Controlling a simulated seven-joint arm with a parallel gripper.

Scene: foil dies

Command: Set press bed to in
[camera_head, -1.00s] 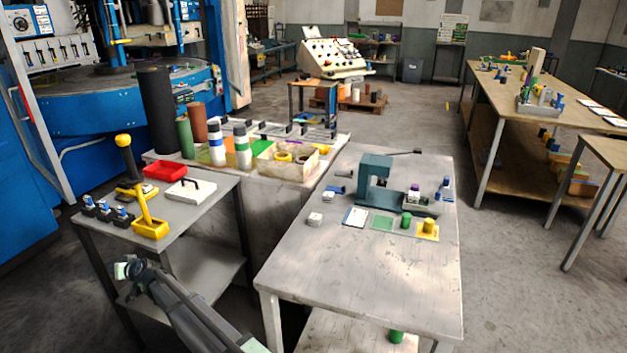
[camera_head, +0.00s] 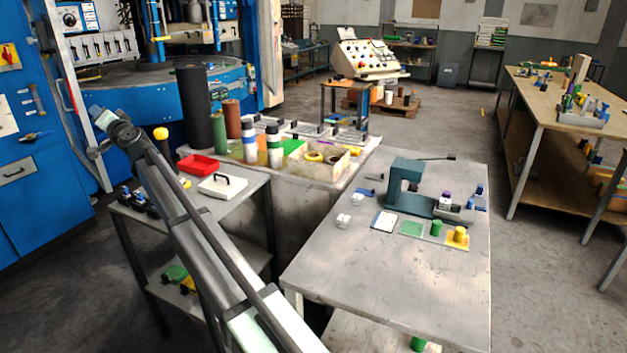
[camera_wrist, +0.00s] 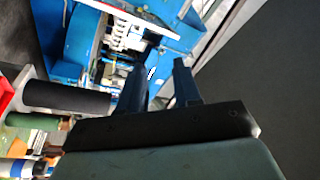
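The teal press (camera_head: 402,180) stands on the grey table at the right in the head view. A thin lever with a dark knob (camera_head: 451,157) reaches right from its top. A grey block, which looks like the press bed (camera_head: 456,215), sticks out at the right end of its base. A small purple and white piece (camera_head: 445,199) is at the bed; I cannot tell how far in the bed sits. My gripper (camera_wrist: 157,75) shows two dark fingers apart with nothing between them in the wrist view. In the head view my arm reaches up left, far from the press; its fingers cannot be made out there.
The front of that table is bare. A red tray (camera_head: 198,164) and tall dark cylinder (camera_head: 193,105) are near my arm, with blue machinery behind.

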